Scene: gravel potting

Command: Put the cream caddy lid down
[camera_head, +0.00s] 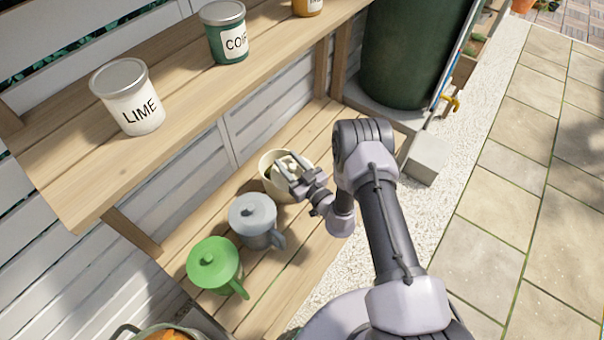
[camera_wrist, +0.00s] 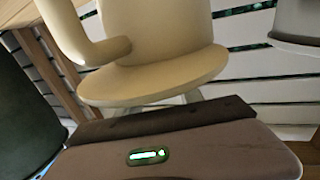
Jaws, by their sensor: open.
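The cream caddy (camera_head: 270,186) stands on the lower wooden shelf, at the end of a row of caddies. In the wrist view the caddy (camera_wrist: 165,30) shows large, with its handle (camera_wrist: 80,40) at left. The cream lid (camera_wrist: 150,82) appears to lie across the caddy's mouth; I cannot tell whether it is fully seated. My gripper (camera_head: 287,160) is open over the caddy's top, its two fingers around the lid's middle. In the wrist view the fingers are mostly hidden behind the lid and the gripper body.
A grey lidded caddy (camera_head: 254,217) and a green lidded caddy (camera_head: 214,263) stand on the same shelf. The upper shelf (camera_head: 180,90) holds a LIME tin (camera_head: 135,105) and a green tin (camera_head: 226,38). A dark green barrel (camera_head: 405,55) stands behind. Bare shelf shows beyond the cream caddy.

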